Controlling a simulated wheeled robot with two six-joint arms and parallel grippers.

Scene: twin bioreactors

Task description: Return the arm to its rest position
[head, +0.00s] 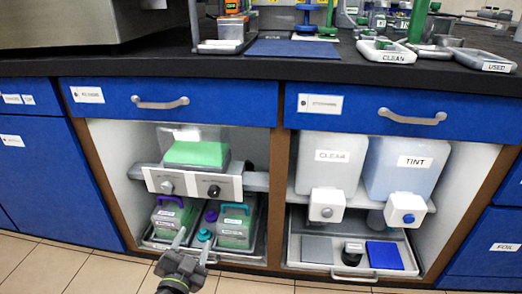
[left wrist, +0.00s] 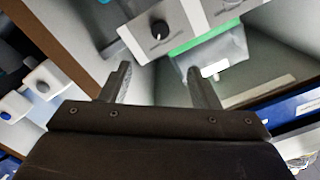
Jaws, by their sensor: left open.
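My left gripper (head: 192,244) reaches up from the bottom of the head view, in front of the left open cabinet bay. Its two fingers are apart with nothing between them. In the left wrist view the gripper (left wrist: 158,70) also shows open and empty, with the control panel (left wrist: 180,22) and green-filled vessel beyond it. In the head view, the fingers overlap the front of the lower tray (head: 225,256); I cannot tell whether they touch it. My right gripper is not in view.
The left bay holds a green-filled vessel (head: 196,153) above a knobbed panel (head: 194,185), with a purple-handled case (head: 172,217) and a teal-handled case (head: 236,226) below. The right bay holds CLEAR (head: 331,157) and TINT (head: 411,162) containers. Tiled floor (head: 60,270) is open at left.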

